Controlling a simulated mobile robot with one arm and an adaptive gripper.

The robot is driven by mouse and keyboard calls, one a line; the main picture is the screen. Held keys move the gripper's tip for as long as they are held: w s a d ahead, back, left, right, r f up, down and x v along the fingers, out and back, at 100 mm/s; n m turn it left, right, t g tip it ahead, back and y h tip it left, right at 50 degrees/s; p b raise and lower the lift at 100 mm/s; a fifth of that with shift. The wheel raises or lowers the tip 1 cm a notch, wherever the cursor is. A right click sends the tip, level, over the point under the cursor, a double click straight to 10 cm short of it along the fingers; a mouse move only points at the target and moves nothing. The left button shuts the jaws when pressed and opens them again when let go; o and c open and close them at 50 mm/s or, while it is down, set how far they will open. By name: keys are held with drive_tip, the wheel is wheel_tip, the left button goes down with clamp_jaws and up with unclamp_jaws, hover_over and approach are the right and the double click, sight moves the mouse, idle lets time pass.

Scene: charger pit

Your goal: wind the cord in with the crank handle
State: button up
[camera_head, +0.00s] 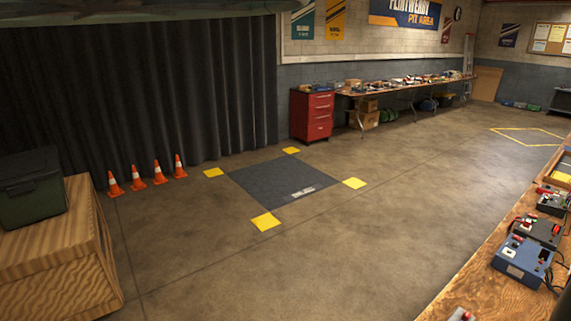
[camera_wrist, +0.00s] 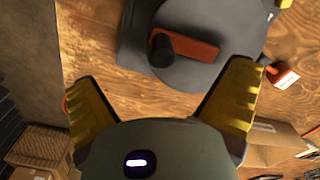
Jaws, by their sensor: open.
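An orange crank arm (camera_wrist: 200,47) with a black handle knob (camera_wrist: 162,50) sits on the face of a round grey reel (camera_wrist: 215,72) in the wrist view. The reel is against a wooden surface. My gripper (camera_wrist: 165,78) has two yellow fingers spread wide, with nothing between their tips. In the picture, the knob lies just above the gap between the fingers, apart from both. No cord can be made out for certain. The head view does not show my gripper or the crank.
A wooden bench (camera_head: 490,292) with blue and dark boxes runs along the right of the head view. A wooden crate (camera_head: 60,262) stands at the left, near several orange cones (camera_head: 137,178). The concrete floor around the dark mat (camera_head: 275,180) is open.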

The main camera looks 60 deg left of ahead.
drive_tip(key=shift+r, duration=0.1)
wheel_tip(320, 180, up, 8)
drive_tip(key=p, duration=0.7)
drive_tip(key=shift+p, duration=0.3)
